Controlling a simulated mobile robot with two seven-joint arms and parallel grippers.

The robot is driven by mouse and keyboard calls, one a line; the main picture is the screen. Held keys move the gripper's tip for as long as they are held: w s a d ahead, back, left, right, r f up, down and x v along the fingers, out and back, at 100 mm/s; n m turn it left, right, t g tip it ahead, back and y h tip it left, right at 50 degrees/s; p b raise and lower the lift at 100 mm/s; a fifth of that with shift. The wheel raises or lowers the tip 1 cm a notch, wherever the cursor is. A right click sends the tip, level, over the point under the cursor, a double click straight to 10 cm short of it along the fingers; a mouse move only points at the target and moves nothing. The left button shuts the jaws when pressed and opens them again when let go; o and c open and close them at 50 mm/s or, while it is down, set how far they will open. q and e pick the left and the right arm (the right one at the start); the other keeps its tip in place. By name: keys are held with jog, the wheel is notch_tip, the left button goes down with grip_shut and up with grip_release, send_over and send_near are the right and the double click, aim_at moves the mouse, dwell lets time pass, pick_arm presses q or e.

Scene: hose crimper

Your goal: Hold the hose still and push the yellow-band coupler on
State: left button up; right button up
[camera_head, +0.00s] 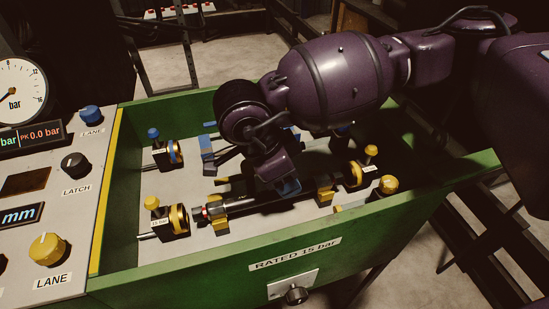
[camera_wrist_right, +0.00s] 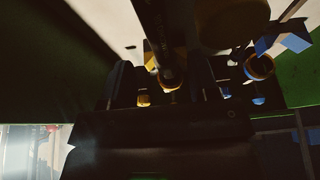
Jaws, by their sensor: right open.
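A black hose (camera_head: 243,203) lies across the bench in the near lane, on yellow supports, with a small red mark near its left end. A yellow-ringed coupler (camera_head: 178,218) stands by a block left of the hose, apart from its end as far as I can tell. Another yellow ring (camera_head: 352,175) stands beyond the hose's right end. My right gripper (camera_head: 287,187) is low over the middle of the hose, partly hidden by its own wrist. In the right wrist view the open fingers (camera_wrist_right: 165,88) are dark, with a dark rod between them. My left gripper is out of view.
Green walls (camera_head: 300,262) surround the bench. A far lane has a blue-knobbed block (camera_head: 155,141) and blue supports (camera_head: 207,148). A control panel (camera_head: 60,200) with lane knobs and a gauge (camera_head: 20,92) is at the left. My right arm hides the back right.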

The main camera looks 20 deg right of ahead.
jog(key=shift+x, duration=2.5)
grip_shut()
